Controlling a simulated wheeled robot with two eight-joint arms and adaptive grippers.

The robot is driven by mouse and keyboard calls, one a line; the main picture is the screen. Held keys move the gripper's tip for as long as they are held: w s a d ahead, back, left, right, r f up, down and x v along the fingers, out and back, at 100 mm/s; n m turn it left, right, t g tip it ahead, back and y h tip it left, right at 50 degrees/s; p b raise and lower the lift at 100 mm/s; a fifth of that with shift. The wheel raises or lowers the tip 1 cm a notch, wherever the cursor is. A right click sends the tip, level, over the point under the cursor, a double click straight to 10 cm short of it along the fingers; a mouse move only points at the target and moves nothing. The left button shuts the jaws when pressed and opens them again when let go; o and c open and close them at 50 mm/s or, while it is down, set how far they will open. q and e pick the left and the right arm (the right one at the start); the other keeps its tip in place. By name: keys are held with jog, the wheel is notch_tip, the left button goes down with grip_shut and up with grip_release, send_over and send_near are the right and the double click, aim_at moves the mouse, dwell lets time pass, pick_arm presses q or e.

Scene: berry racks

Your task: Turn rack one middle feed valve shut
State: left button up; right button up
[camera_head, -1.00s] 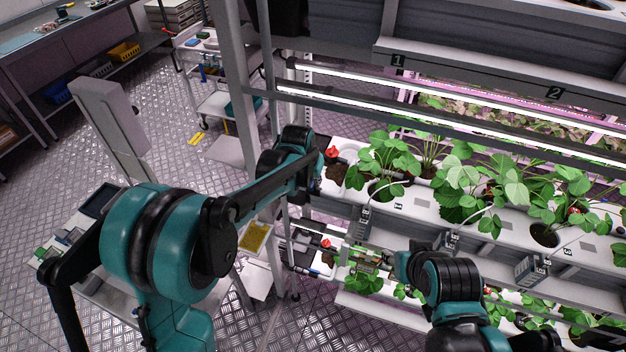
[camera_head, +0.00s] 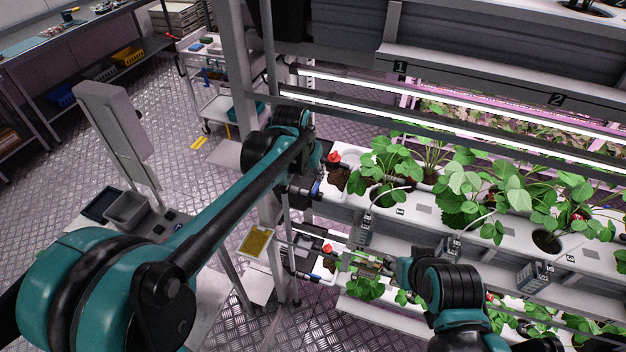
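Two red valve handles show at the left end of the rack. The upper one (camera_head: 333,157) sits at the end of the upper white planting channel. The lower one (camera_head: 327,248) sits at the end of the channel below. I cannot tell from labels which is the middle feed valve. My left gripper (camera_head: 316,186) is at the rack's left end, just left of and below the upper handle; it is dark, small and partly hidden by its own wrist. My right gripper (camera_head: 352,260) points left, close to the right of the lower handle. The finger gaps are unclear.
Strawberry plants (camera_head: 465,185) fill the upper channel (camera_head: 415,208) to the right. A rack post (camera_head: 233,60) stands beside my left arm. A yellow card (camera_head: 256,241) hangs left of the lower valve. A cart (camera_head: 225,108) and open floor lie left.

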pick_arm(q)
jog(key=v, duration=0.2)
jog(key=shift+s+a+r, duration=0.1)
jog(key=shift+s+r, duration=0.05)
jog(key=shift+r, duration=0.15)
